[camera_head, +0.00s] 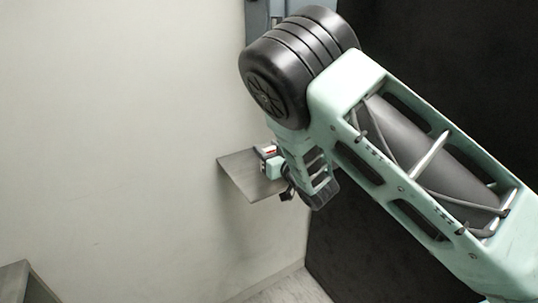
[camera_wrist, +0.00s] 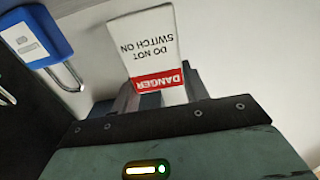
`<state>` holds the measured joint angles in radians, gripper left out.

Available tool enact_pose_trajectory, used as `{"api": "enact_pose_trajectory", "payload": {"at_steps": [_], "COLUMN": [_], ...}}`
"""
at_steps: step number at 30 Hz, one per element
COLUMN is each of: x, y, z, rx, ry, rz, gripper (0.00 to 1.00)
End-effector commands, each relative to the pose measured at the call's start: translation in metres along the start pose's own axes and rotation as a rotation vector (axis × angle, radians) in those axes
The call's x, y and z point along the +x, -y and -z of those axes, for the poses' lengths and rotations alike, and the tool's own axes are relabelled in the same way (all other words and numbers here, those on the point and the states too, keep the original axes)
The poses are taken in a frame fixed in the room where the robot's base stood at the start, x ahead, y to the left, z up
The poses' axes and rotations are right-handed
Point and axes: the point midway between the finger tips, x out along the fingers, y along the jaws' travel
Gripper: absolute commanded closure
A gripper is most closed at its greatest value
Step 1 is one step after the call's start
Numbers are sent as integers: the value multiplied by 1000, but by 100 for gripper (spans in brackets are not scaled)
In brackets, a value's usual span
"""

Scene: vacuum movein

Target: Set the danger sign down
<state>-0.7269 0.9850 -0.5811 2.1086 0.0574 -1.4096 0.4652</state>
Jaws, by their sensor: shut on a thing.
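The danger sign (camera_wrist: 151,45) is a small white card with a red band reading "DANGER" and black text "DO NOT SWITCH ON". It appears upside down in the wrist view. My gripper (camera_wrist: 157,94) is shut on its red-banded end. In the head view, my gripper (camera_head: 275,167) is at a small grey shelf (camera_head: 240,174) by the pale wall, with a bit of the red and white sign (camera_head: 269,152) showing. My arm hides part of the shelf. I cannot tell whether the sign touches it.
A blue padlock (camera_wrist: 36,36) with a white label and metal shackle is left of the sign in the wrist view. A pale wall (camera_head: 120,110) is on the left, and a dark panel (camera_head: 450,60) is behind my arm. A grey furniture corner (camera_head: 22,284) is at lower left.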

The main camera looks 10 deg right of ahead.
Motion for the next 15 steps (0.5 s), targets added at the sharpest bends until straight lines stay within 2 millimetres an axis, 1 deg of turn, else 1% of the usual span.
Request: {"api": "enact_pose_trajectory", "payload": {"at_steps": [1,3,6,15], "x": [0,0,0,0], "y": [1,0,0,0], "z": [-7,-16,-22,-24], "rx": [-2,0,0,1], "ry": [4,4,1,0], "rz": [2,0,1,0], "gripper": [77,77,77,77]}}
